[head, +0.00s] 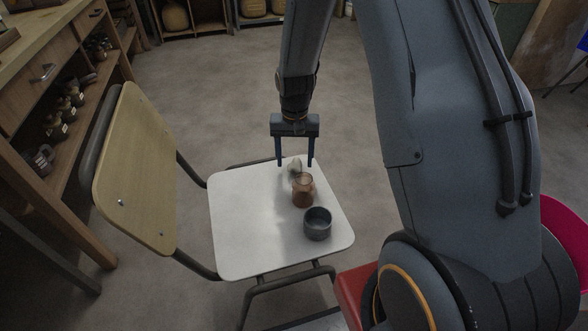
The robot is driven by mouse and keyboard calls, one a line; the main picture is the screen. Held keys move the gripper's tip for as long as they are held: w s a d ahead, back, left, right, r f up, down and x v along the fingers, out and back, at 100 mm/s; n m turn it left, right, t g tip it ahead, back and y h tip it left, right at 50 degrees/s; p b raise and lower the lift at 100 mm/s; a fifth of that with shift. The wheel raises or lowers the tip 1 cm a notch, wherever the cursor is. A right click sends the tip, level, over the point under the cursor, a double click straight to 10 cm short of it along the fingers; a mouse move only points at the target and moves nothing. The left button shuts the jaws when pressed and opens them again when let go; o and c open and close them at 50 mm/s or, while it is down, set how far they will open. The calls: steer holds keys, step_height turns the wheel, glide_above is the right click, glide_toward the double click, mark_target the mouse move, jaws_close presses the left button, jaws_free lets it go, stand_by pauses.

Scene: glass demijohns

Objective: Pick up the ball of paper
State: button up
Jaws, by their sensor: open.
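The ball of paper (294,167) is a small, pale, crumpled lump on the white chair seat (240,222), near the seat's far edge. It shows between the two fingers of my gripper (295,164) in the head view. My gripper is open, with its fingers pointing down, one to each side of the ball in the picture. I cannot tell whether the fingers are level with the ball or still above or behind it. The ball's lower part is partly hidden by a brown jar.
The brown jar (303,191) stands just in front of the ball, and a dark grey cup (317,224) stands nearer. The wooden chair back (136,170) rises at left. The seat's left part is bare. A wooden shelf unit (75,110) stands at far left.

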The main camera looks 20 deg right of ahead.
mark_target(295, 161)
step_height(295, 161, down, 2)
steer(key=shift+f, duration=0.25)
steer(key=shift+c, duration=0.5)
steer(key=c, duration=1)
steer(key=shift+r, duration=0.15)
step_height(295, 161, up, 10)
steer(key=shift+f+p, duration=0.1)
steer(key=shift+p, duration=0.8)
